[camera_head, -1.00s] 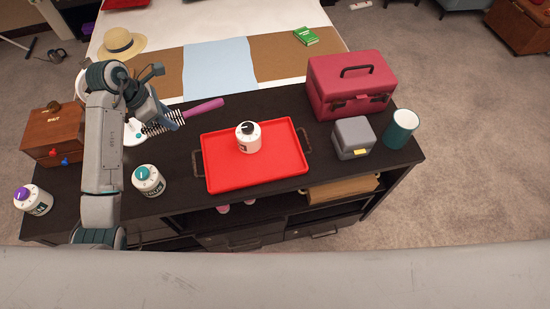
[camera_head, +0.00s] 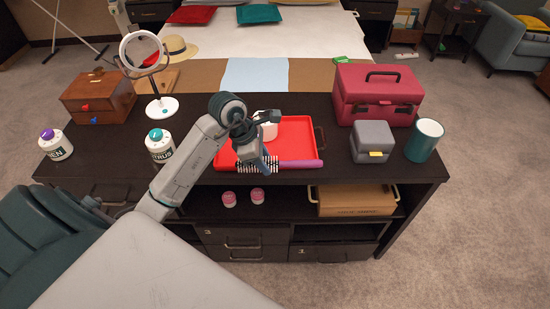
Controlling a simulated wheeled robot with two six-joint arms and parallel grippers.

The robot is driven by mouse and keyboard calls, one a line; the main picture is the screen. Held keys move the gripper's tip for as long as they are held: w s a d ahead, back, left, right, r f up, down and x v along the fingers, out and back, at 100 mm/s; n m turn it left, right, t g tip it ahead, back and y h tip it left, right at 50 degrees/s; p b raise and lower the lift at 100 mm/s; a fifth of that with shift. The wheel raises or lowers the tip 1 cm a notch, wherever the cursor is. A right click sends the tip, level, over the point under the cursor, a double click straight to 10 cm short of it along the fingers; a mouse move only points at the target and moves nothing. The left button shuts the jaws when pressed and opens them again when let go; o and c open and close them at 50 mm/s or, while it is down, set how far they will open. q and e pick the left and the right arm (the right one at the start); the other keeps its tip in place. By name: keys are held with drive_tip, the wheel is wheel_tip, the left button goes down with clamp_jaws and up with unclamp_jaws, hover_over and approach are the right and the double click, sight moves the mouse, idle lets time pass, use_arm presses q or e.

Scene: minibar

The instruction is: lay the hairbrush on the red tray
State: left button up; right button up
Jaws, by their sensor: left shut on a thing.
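The hairbrush, with a purple handle (camera_head: 301,163) and black-and-white bristles, lies level over the front part of the red tray (camera_head: 298,132). I cannot tell whether it touches the tray. My left gripper (camera_head: 267,165) is shut on the hairbrush near where bristles and handle meet. My left arm hides part of the tray. My right gripper is not in view.
A pink case (camera_head: 378,97), a grey box (camera_head: 372,142) and a teal cup (camera_head: 424,140) stand right of the tray. Two jars (camera_head: 160,146) (camera_head: 56,145), a round mirror (camera_head: 140,50) and a wooden box (camera_head: 98,97) stand left. The tray's back right is clear.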

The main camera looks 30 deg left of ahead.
use_arm(q)
drive_tip(key=s+f+b, duration=0.2)
drive_tip(key=s, duration=0.4)
drive_tip(key=w, duration=0.1)
drive_tip(key=w+a+p, duration=0.1)
drive_tip(key=w, duration=0.2)
drive_tip(key=shift+w+a+f, duration=0.1)
drive_tip(key=shift+w+a, duration=0.2)
drive_tip(key=shift+a, duration=0.05)
drive_tip(key=w+a+p, duration=0.1)
drive_tip(key=w, duration=0.2)
drive_tip(key=w+a+f+p, duration=0.1)
drive_tip(key=w+a, duration=0.1)
drive_tip(key=w, duration=0.1)
drive_tip(key=w+a, duration=0.1)
drive_tip(key=w, duration=0.2)
drive_tip(key=shift+w+a+f+p, duration=0.2)
drive_tip(key=shift+w+p, duration=0.1)
drive_tip(key=shift+p, duration=0.1)
drive_tip(key=shift+w, duration=0.15)
wheel_tip(320, 180, down, 4)
drive_tip(key=shift+r+p, duration=0.25)
drive_tip(key=shift+p, duration=0.55)
drive_tip(key=shift+f+b, duration=0.3)
drive_tip(key=o, duration=0.8)
drive_tip(key=shift+r, duration=0.1)
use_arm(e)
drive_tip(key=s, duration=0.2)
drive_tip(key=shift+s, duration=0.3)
